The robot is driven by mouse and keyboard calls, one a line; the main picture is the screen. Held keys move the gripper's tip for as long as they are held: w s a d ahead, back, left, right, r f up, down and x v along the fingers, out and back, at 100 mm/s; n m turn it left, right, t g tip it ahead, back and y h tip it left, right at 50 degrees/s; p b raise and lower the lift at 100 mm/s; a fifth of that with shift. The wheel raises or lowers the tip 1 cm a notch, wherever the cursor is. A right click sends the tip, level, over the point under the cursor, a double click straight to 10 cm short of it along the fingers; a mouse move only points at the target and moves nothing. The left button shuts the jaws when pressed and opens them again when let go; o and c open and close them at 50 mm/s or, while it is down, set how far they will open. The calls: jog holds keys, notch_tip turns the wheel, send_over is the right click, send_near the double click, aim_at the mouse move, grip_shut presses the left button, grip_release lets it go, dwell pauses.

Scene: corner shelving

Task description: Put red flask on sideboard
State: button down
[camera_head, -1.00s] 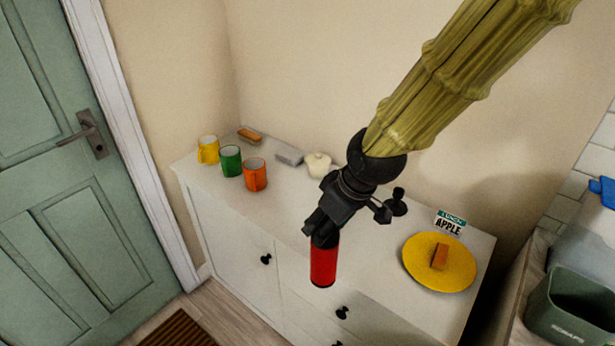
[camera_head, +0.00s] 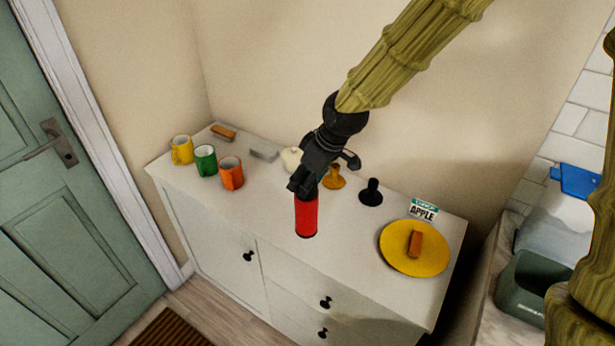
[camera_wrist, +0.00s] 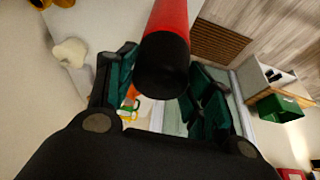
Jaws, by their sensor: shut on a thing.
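The red flask (camera_head: 306,217) hangs upright below my gripper (camera_head: 304,191), which is shut on its upper end. In the head view the flask overlaps the front part of the white sideboard (camera_head: 340,232) top; I cannot tell whether it touches. In the wrist view the flask (camera_wrist: 168,45) shows its dark end close to the camera, between the fingers of my gripper (camera_wrist: 160,95). The sideboard top stands against the wall, with drawers and a door below.
Yellow (camera_head: 182,150), green (camera_head: 205,160) and orange (camera_head: 231,173) mugs stand at the left of the top. A yellow plate (camera_head: 395,257) with a brown block (camera_head: 415,244) lies at the right. Black (camera_head: 371,193) and orange-brown (camera_head: 334,177) knob-shaped things stand behind. Bare surface lies between mugs and plate.

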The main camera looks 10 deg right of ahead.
jog(key=shift+w+d+f+p, duration=0.3)
jog(key=shift+w+f+p, duration=0.25)
jog(key=shift+w+f, duration=0.35)
jog(key=shift+w+d+f+p, duration=0.3)
jog(key=shift+w+f+p, duration=0.2)
jog(key=shift+w+f, duration=0.4)
jog(key=shift+s+f, duration=0.2)
jog(key=shift+f, duration=0.05)
jog(key=c, duration=0.6)
grip_release()
jog(key=shift+r, duration=0.25)
jog(key=b+v, duration=0.2)
jog(key=v, duration=1)
jog(key=shift+f, duration=0.1)
